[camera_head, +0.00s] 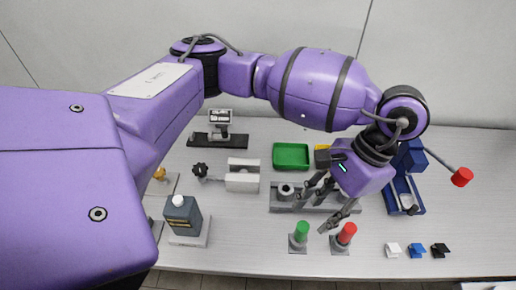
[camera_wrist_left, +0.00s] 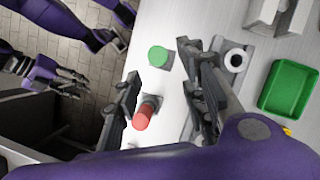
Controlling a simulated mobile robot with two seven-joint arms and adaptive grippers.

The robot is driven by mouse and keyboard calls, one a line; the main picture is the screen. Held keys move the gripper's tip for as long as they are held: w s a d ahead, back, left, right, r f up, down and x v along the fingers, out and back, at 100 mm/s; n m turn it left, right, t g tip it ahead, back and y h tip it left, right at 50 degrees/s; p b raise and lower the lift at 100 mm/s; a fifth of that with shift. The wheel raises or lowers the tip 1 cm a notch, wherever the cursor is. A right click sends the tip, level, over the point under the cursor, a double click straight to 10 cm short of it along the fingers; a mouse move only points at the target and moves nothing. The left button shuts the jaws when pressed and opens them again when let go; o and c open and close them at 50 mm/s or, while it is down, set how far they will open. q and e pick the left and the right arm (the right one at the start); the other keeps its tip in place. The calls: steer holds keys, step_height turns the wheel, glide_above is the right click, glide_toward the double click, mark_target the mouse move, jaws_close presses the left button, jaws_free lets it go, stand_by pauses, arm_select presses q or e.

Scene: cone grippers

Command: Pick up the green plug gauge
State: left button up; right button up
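The green plug gauge (camera_head: 301,231) stands upright in a small grey base near the table's front edge. It also shows in the left wrist view (camera_wrist_left: 158,56), roughly between my fingertips in the picture. My left gripper (camera_head: 312,216) is open and empty, above and behind the gauge, pointing down; its spread fingers show in the left wrist view (camera_wrist_left: 159,60). A red plug gauge (camera_head: 346,234) stands just right of the green one and also shows in the left wrist view (camera_wrist_left: 143,117). My right gripper (camera_wrist_left: 75,82) shows small in the left wrist view, away from the table; its opening is unclear.
A grey block with a ring (camera_head: 286,191) lies behind the gauges, partly under my left gripper. A green tray (camera_head: 291,155) is farther back. A dark bottle (camera_head: 183,217) stands left. Small white, blue and black clips (camera_head: 416,251) lie right. The front table strip is mostly clear.

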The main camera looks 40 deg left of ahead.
mark_target(308, 226)
arm_select(q)
steer(key=s+f, duration=0.2)
steer(key=f, duration=0.1)
steer(key=shift+s+a+p, duration=0.15)
steer(key=shift+a+p, duration=0.2)
steer(key=shift+p, duration=0.05)
steer(key=p+x, duration=0.1)
steer(key=x, duration=0.2)
steer(key=shift+f, duration=0.55)
steer(key=shift+r, duration=0.1)
jaws_close()
arm_select(e)
steer(key=shift+v, duration=0.9)
